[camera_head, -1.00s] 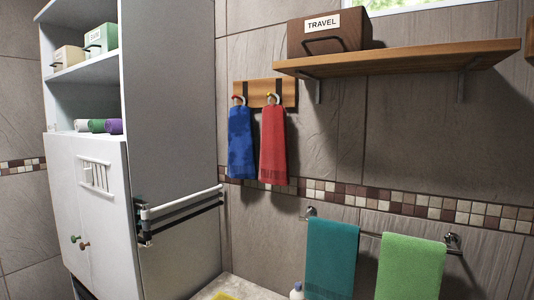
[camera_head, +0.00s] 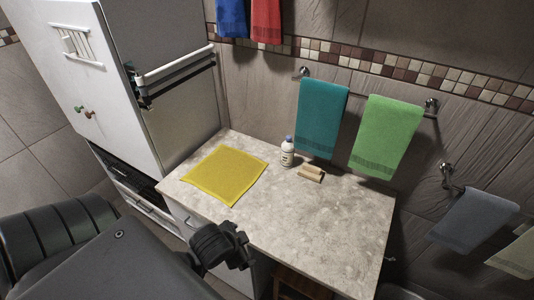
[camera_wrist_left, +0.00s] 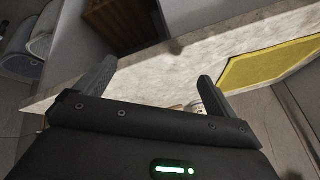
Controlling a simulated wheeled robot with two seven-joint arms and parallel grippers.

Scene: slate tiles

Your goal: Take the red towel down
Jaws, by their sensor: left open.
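The red towel (camera_head: 266,22) hangs against the tiled wall at the top edge of the head view. Only its lower part shows; its hook is out of frame. A blue towel (camera_head: 231,18) hangs just left of it. My left gripper (camera_head: 238,250) is low in the head view, by the front edge of the counter and well apart from the red towel. In the left wrist view its two fingers (camera_wrist_left: 152,85) stand wide apart with nothing between them. My right gripper is not in view.
The stone counter (camera_head: 300,225) holds a yellow cloth (camera_head: 225,175), a small bottle (camera_head: 288,152) and a tan block (camera_head: 311,173). Teal (camera_head: 321,118) and green (camera_head: 386,137) towels hang on a rail behind. A white cabinet (camera_head: 85,75) with a side rail stands at left.

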